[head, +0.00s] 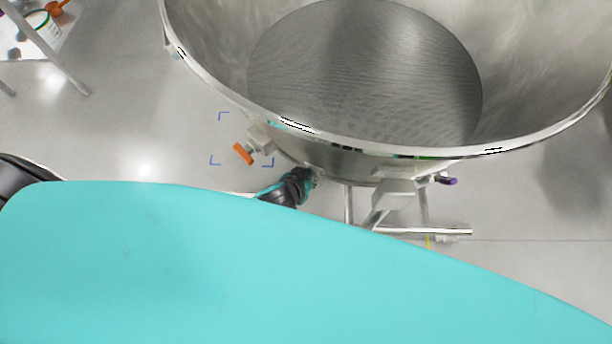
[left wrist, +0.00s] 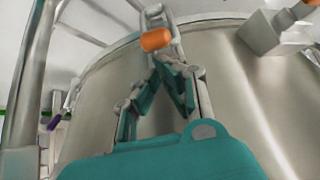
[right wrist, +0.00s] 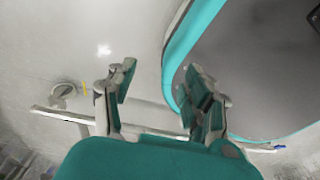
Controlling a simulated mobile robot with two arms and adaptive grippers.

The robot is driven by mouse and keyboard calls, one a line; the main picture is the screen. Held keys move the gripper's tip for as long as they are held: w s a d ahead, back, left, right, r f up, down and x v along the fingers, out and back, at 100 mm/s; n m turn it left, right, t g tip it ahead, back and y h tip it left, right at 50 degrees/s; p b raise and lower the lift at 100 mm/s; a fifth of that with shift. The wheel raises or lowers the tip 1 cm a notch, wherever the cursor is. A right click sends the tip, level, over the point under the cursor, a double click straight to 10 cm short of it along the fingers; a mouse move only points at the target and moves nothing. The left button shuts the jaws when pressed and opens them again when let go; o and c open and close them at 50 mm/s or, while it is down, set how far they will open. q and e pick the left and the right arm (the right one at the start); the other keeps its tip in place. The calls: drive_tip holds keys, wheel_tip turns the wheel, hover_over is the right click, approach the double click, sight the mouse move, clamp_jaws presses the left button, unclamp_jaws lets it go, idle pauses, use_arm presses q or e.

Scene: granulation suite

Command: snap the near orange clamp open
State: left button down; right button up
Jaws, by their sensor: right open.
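An orange clamp handle (left wrist: 155,39) shows in the left wrist view, on a steel loop against the side of the bowl. My left gripper (left wrist: 158,63) is just below it. Its fingertips are drawn together; whether they touch or pinch the handle is unclear. In the head view my left gripper (head: 303,182) is dark and teal under the bowl's rim, and no handle shows at its tips. My right gripper (right wrist: 158,70) is open and empty, away from the clamps.
The large steel bowl (head: 330,143) fills the upper right of the head view. A purple handle (head: 446,181) is on its right side, above steel frame bars (head: 430,231). My own teal body covers the lower part. Grey floor (head: 130,130) lies open at left.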

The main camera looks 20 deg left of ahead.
use_arm(q)
drive_tip(key=shift+s, duration=0.1)
drive_tip(key=shift+s+f, duration=0.1)
use_arm(e)
drive_tip(key=shift+s+a+r, duration=0.1)
drive_tip(key=shift+s+a, duration=0.1)
drive_tip(key=shift+s, duration=0.55)
